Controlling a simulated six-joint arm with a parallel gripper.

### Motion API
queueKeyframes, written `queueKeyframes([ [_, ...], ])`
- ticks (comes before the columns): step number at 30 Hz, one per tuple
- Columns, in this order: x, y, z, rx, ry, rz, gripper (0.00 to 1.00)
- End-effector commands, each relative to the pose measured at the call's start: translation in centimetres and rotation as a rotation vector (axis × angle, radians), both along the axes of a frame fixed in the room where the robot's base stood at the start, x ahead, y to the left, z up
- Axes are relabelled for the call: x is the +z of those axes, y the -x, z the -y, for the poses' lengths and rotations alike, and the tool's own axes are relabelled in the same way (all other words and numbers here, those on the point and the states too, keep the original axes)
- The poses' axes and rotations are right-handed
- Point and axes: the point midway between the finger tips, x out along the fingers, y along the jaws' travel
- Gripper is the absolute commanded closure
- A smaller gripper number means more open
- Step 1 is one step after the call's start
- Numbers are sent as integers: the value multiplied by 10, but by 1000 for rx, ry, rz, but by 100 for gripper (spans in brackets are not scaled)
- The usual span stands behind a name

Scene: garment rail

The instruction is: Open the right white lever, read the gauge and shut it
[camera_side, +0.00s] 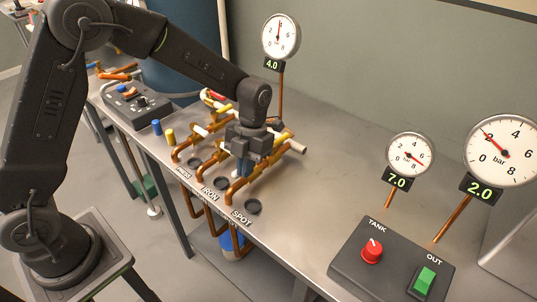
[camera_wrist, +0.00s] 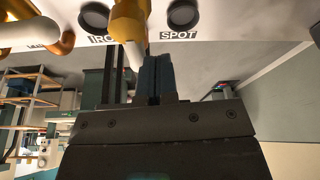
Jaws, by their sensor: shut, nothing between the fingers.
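Copper pipes (camera_side: 243,186) run in a row over the steel bench, with labels PRESS, IRON and SPOT at their near ends. White levers show on them, one at the left (camera_side: 200,130) in the side view. In the wrist view one white lever (camera_wrist: 25,32) lies at the upper left and another white piece (camera_wrist: 133,56) is just left of my fingers. My gripper (camera_side: 241,172) is shut and empty, low over the IRON and SPOT pipes; its closed fingers show in the wrist view (camera_wrist: 154,62). It partly hides the right lever; contact cannot be told. The back gauge (camera_side: 281,36) shows 4.0.
Two gauges stand at the right, showing 7.0 (camera_side: 411,154) and 2.0 (camera_side: 501,151). A dark box (camera_side: 390,262) with a red TANK knob and green OUT switch sits at the front right. A control box (camera_side: 136,103) is at the left. Bench right of the pipes is clear.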

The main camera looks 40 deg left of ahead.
Motion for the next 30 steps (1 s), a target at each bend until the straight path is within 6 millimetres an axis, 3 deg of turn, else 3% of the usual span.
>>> queueKeyframes([
  [5, 2, -6, 10, -2, 0, -1, 100],
  [10, 8, -25, 36, -5, 0, 2, 100],
  [15, 50, -31, 43, -1, 2, 5, 100],
  [21, 84, -36, 52, -1, 1, 3, 100],
  [30, 104, -39, 57, -1, 0, 1, 100],
])
